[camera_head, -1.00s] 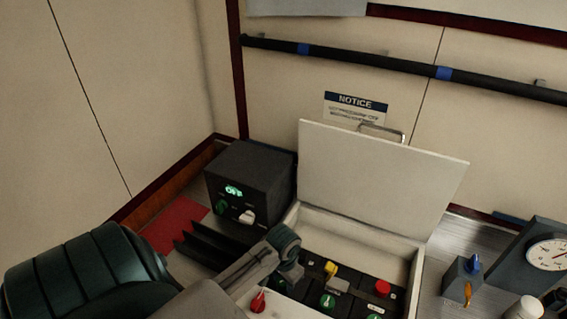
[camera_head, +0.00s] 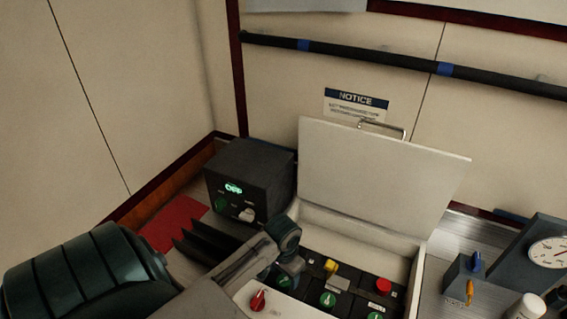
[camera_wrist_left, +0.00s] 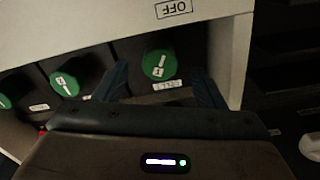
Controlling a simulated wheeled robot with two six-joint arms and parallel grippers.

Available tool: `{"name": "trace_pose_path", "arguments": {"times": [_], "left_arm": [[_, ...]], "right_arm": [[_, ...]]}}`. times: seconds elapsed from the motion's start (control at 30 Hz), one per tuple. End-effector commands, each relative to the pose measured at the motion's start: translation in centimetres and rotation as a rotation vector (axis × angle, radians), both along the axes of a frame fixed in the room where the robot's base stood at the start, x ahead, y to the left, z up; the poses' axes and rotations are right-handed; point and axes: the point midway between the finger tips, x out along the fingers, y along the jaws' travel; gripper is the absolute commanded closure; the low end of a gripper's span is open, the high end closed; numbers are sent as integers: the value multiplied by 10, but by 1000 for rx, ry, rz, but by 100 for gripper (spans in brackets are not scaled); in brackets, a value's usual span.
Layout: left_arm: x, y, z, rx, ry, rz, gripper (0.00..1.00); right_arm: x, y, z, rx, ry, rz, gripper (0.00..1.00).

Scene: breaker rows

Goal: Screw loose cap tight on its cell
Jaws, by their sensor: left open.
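An open white box (camera_head: 409,250) holds dark cells with round caps. In the head view I see a yellow cap (camera_head: 331,266), a red cap (camera_head: 383,286) and green caps (camera_head: 327,299), one of them (camera_head: 284,281) just below my left gripper. My left gripper (camera_wrist_left: 160,88) is open, its two dark blue fingers spread on either side of a green cap (camera_wrist_left: 158,65) with a white mark. Whether they touch it, I cannot tell. Another green cap (camera_wrist_left: 64,82) sits to the left. Which cap is loose does not show clearly. My right gripper is out of view.
The box's lid (camera_head: 375,185) stands open behind the cells. A red knob (camera_head: 258,300) sits on the box's front panel. A black unit (camera_head: 248,180) with a lit display stands at the left. A switch box (camera_head: 464,279) and a gauge (camera_head: 548,253) stand at the right.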

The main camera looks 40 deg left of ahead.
Motion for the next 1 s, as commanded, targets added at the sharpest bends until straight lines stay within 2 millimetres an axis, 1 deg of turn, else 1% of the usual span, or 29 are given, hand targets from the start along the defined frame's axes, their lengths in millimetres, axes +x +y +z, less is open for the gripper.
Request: {"name": "trace_pose_path", "arguments": {"times": [0.03,0.1,0.23,0.3,0.4,0.53,0.77,0.83,0.93,1.0], "left_arm": [[2,1,9,2,-7,-3,36],[2,1,24,3,-7,-3,36],[1,1,48,3,-6,-3,36],[1,1,62,2,-2,-1,36],[0,0,70,1,-2,-1,36],[0,0,73,1,-1,-1,36],[0,0,73,0,-1,-1,36],[1,0,73,0,-1,-3,38],[6,2,71,1,-2,-29,38],[15,5,69,1,-4,-75,38]], "right_arm": [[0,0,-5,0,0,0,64],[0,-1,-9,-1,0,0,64],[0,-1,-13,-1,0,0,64],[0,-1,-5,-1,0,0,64],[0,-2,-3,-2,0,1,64],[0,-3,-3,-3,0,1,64],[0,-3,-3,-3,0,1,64],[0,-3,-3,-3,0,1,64],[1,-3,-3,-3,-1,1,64],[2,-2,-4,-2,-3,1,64]]}}
